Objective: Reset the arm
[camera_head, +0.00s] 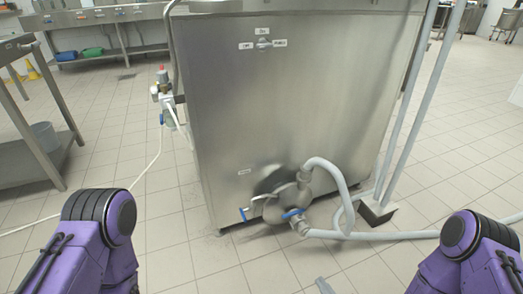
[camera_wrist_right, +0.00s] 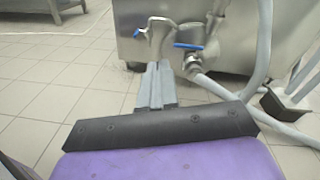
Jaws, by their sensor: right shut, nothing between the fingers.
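My right gripper (camera_wrist_right: 157,66) shows in the wrist view, its two grey fingers side by side and shut, with nothing between them. It points toward the lower part of the steel machine (camera_head: 290,100), apart from it as far as I can tell. In the head view only a small grey tip of the right gripper (camera_head: 325,286) shows at the bottom edge. My purple arm links stand at the lower left and lower right of the head view. My left gripper is not in view.
The machine has a round pump (camera_head: 283,199), blue-handled valves (camera_head: 293,213) and a grey hose (camera_head: 335,180) low on its front. Grey pipes (camera_head: 425,110) rise at its right. A steel table (camera_head: 30,150) stands at left. The tiled floor (camera_head: 180,255) in front is mostly clear.

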